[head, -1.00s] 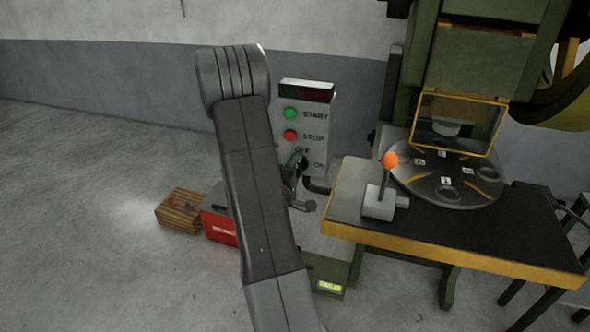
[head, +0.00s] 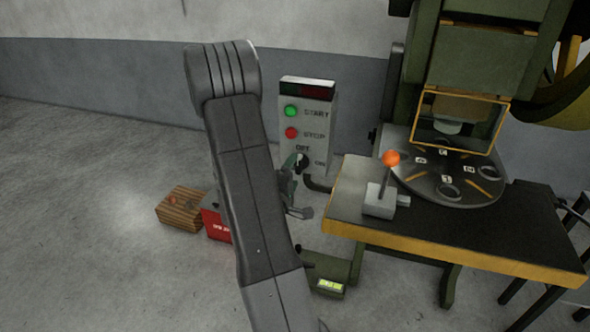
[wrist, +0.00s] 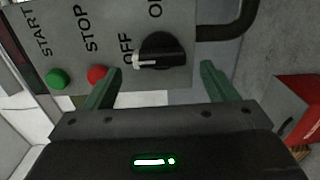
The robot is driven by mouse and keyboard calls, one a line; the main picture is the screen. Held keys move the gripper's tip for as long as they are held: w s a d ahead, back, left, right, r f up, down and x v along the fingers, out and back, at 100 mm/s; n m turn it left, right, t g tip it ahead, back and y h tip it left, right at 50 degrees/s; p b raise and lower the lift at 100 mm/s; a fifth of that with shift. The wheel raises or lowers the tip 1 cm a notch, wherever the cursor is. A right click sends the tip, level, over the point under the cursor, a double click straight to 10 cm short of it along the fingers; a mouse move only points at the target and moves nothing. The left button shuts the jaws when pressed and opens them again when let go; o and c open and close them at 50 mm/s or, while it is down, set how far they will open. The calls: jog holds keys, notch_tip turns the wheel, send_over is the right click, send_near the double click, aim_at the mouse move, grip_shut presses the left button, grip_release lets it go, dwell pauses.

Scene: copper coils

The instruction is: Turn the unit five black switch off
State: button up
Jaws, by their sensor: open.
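The black switch (wrist: 165,50) is a round knob with a bar handle on the grey control panel (head: 318,100). In the wrist view the white mark on its bar points left, towards the OFF label, while ON lies at the top edge. The switch also shows in the head view (head: 302,161), beside my gripper. My gripper (wrist: 160,78) is open and empty. Its two green fingers stand apart below the switch in the wrist view, with no visible contact. In the head view my arm hides much of the gripper.
The panel also carries a green START button (head: 291,111) and a red STOP button (head: 291,133). A table (head: 450,225) with an orange-knobbed lever (head: 390,158) stands to the right, before a green press. A red box (head: 215,225) and wooden crate (head: 180,212) lie on the floor left.

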aim_at(296, 167)
jog(key=v, duration=1)
jog(key=shift+s, duration=0.3)
jog(key=shift+w, duration=0.1)
jog(key=x, duration=1.3)
jog(key=shift+w+d, duration=0.1)
jog(key=shift+w, duration=0.25)
